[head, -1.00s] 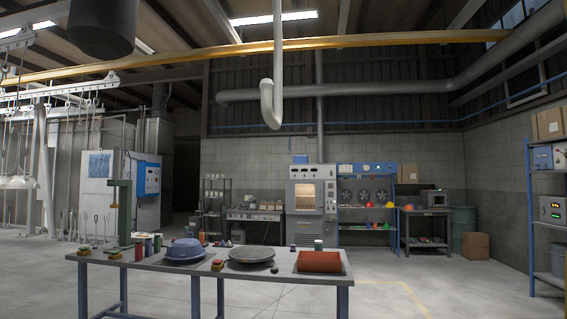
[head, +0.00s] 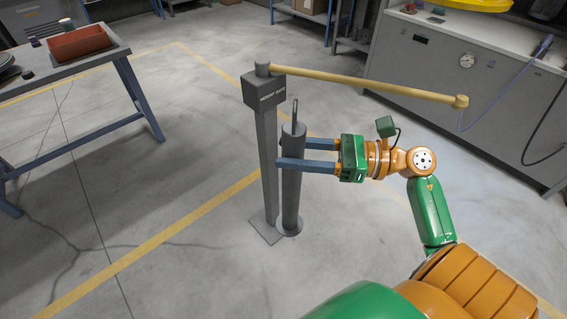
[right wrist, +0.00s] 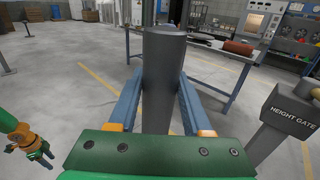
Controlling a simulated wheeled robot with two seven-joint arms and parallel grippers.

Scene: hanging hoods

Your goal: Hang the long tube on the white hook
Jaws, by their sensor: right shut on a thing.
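The long tube (head: 291,190) is a dark grey upright cylinder with a thin loop on its top and a wider round foot. My right gripper (head: 292,153) is shut on its upper part, with the blue fingers reaching in from the right. In the right wrist view the tube (right wrist: 163,85) stands between the two fingers (right wrist: 155,103). I cannot tell whether its foot touches the floor. The white hook is outside both current views.
The height gate post (head: 266,160) stands close to the left of the tube, with a yellow bar (head: 370,86) reaching right above my forearm. A workbench (head: 62,65) with a red tray (head: 80,43) is at upper left. A grey cabinet (head: 470,70) stands at right. Floor at lower left is clear.

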